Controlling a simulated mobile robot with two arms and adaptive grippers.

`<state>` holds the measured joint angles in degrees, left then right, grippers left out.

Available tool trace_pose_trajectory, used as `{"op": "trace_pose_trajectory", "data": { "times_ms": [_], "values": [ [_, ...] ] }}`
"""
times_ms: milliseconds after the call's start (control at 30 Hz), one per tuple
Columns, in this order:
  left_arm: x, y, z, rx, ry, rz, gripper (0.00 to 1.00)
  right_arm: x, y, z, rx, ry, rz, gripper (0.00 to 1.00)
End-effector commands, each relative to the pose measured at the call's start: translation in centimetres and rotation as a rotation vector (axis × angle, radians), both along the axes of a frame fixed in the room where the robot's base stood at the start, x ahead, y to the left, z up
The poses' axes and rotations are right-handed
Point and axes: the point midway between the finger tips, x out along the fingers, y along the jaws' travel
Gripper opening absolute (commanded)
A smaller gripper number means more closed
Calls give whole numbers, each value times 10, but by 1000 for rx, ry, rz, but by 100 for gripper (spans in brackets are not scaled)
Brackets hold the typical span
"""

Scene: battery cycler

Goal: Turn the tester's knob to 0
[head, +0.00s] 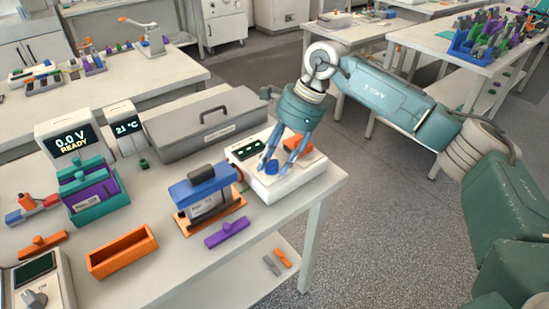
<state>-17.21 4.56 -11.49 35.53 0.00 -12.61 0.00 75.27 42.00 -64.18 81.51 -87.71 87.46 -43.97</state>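A white tester box (290,188) stands at the right end of the near table. It has a small dark display (248,149) with green marks and a blue knob (272,168) on its top. My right gripper (278,163) reaches down over the box, its two blue fingers apart, with the tips right at the knob. I cannot tell whether they touch it. The knob's pointer and scale are too small to read. My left gripper is not in view.
A grey lidded case (200,125) lies behind the tester. A blue battery (205,190) on an orange base stands left of it, with a purple bar (227,234) in front. Another knobbed box (40,280) sits front left.

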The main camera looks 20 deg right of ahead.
Motion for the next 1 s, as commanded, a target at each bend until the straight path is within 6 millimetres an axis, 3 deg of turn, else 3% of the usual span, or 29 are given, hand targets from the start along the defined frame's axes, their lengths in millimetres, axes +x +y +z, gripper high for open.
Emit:
{"op": "trace_pose_trajectory", "data": {
  "times_ms": [267,700,1000],
  "values": [
    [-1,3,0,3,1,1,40,0,-3,7,0,0,-2,42],
    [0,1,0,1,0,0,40,-5,-35,86,1,-1,-3,42],
    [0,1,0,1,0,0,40,-7,-45,110,0,0,-1,42]
  ]
}}
